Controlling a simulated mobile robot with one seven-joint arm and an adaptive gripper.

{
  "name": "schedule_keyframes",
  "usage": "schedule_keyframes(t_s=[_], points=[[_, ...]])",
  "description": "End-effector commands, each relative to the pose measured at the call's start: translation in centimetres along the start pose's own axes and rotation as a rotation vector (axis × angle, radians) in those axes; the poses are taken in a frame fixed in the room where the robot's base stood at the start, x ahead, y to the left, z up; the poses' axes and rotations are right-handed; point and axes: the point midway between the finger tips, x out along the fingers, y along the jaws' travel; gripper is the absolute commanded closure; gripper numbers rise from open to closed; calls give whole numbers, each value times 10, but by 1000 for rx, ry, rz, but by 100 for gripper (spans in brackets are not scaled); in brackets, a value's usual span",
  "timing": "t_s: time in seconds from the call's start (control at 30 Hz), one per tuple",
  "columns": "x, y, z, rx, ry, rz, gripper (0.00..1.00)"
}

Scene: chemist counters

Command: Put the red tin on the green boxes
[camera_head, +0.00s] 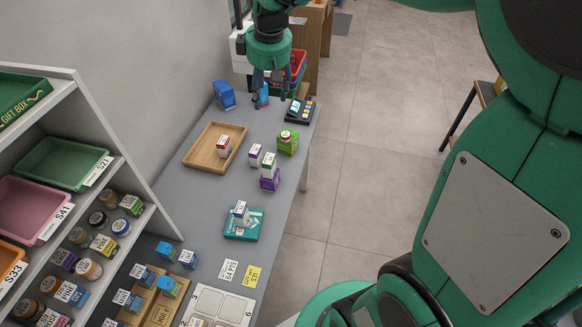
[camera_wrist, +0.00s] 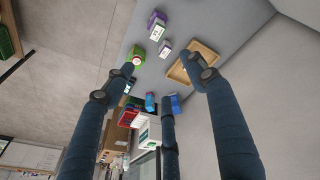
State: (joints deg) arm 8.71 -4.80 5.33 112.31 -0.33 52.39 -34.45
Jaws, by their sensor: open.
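A small red item with a white label (camera_head: 223,145), which looks like the red tin, sits in the wooden tray (camera_head: 193,158) on the grey counter. A green box (camera_head: 288,146) stands right of the tray; it also shows in the wrist view (camera_wrist: 138,52). A round red and white patch is on its top; I cannot tell if it is a separate thing or print. My gripper (camera_head: 268,92) is open and empty over the far end of the counter, beyond the tray. In the wrist view a finger partly covers the tray (camera_wrist: 186,68), and I cannot make out the red item.
White and purple boxes (camera_head: 269,177) stand right of the tray. A teal box (camera_head: 240,230) with a small box on top lies nearer. A blue box (camera_head: 224,95) and a card terminal (camera_head: 300,110) are at the far end. A shelf unit (camera_head: 120,140) borders the left.

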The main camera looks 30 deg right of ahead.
Motion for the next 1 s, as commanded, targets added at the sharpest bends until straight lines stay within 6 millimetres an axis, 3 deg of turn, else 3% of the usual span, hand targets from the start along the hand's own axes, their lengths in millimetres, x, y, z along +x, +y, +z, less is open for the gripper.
schedule_keyframes(t_s=[0.2, 0.5, 0.7, 1.0], points=[[-40, -44, 34, 88, 48, 18, 44], [-76, -99, 86, 212, 113, 29, 44], [-89, -134, 124, 296, 158, 29, 44], [-94, -178, 178, 410, 220, 20, 44]])
